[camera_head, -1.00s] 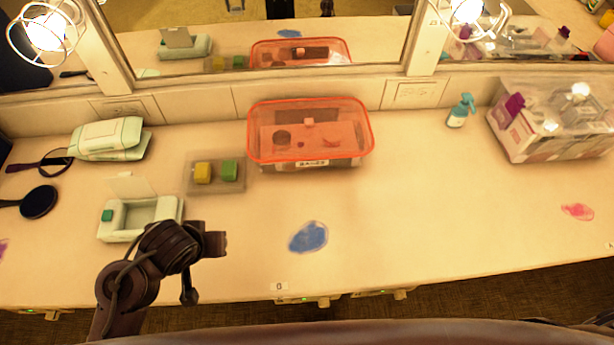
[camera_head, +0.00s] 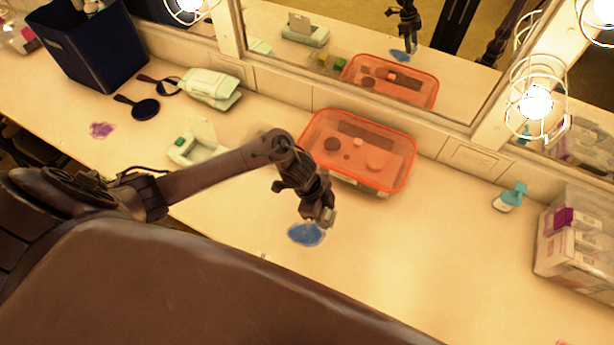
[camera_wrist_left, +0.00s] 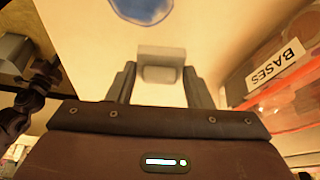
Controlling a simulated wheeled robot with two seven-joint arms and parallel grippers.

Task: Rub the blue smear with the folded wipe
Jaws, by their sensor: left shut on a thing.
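The blue smear (camera_head: 306,234) is on the pale counter in front of the orange-lidded bin. It also shows at the top of the left wrist view (camera_wrist_left: 142,8). My left gripper (camera_head: 326,216) is at the smear's upper right edge in the head view, pointing down. In the wrist view its two fingers are shut on a small pale grey block, the folded wipe (camera_wrist_left: 161,68). There the wipe shows apart from the smear, with bare counter between them; its height above the counter is hard to tell. My right gripper is in neither view.
The orange-lidded bin (camera_head: 358,150) stands close behind the gripper. The open wipe box (camera_head: 196,150), a closed pale pack (camera_head: 211,88) and dark mirrors (camera_head: 138,107) lie left. Counter between is clear.

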